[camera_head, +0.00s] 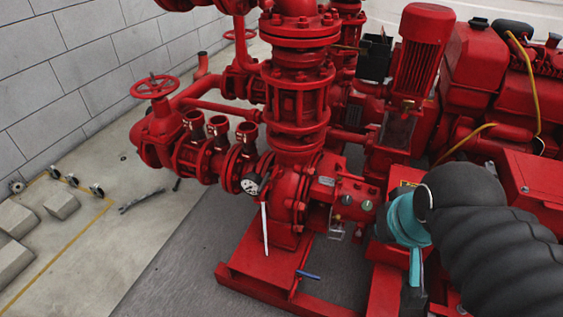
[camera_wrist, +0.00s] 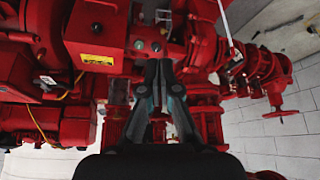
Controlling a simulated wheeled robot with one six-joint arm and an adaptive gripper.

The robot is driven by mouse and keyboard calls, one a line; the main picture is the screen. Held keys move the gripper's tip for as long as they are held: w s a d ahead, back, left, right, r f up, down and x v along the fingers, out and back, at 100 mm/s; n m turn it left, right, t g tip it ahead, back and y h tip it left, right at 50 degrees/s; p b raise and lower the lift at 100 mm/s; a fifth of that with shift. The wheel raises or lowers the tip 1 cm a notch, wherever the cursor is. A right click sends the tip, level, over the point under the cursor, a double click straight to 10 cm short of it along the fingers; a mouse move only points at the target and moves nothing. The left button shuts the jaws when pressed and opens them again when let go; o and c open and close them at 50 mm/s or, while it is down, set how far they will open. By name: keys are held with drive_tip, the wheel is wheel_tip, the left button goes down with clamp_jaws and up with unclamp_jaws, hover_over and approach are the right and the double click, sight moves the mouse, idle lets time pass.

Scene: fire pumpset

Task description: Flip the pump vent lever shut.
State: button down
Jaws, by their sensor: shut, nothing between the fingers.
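My gripper (camera_wrist: 158,70) shows in the wrist view with its two dark fingers together and nothing between them. In the head view, a dark end part of my arm shows at the lower right, right of the pump, and the fingertips are not clear. A thin white lever (camera_head: 265,228) hangs almost straight down at the pump's front, below a round gauge (camera_head: 250,186). It also shows at the top right of the wrist view (camera_wrist: 226,28), apart from my gripper. A short blue lever (camera_head: 308,275) sits low at the pump base. I cannot tell which lever is the vent lever.
Red pump casing with round knobs (camera_head: 346,200) stands left of my arm. Flanged pipes and a red handwheel (camera_head: 155,86) are at the left. A red motor (camera_head: 422,50) stands behind. Loose tools (camera_head: 140,201) and blocks lie on the floor, which is otherwise open at left.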

drive_tip(key=shift+w, duration=0.1)
drive_tip(key=w+a+r+n+g+y+b, duration=0.2)
drive_tip(key=w+a+n, duration=0.6)
drive_tip(key=w, duration=0.5)
drive_tip(key=w+a+f+n+g+b, duration=0.1)
drive_tip(key=w+a+f+n, duration=0.2)
drive_tip(key=w+a, duration=0.3)
drive_tip(key=w+a+f+n+g+y+b, duration=0.1)
drive_tip(key=w+a+f+n, duration=0.2)
drive_tip(key=w+a, duration=0.3)
drive_tip(key=a, duration=0.5)
drive_tip(key=shift+w+a+n+g+y, duration=0.15)
drive_tip(key=shift+n+g+y, duration=0.15)
drive_tip(key=shift+n, duration=0.1)
drive_tip(key=shift+f, duration=0.1)
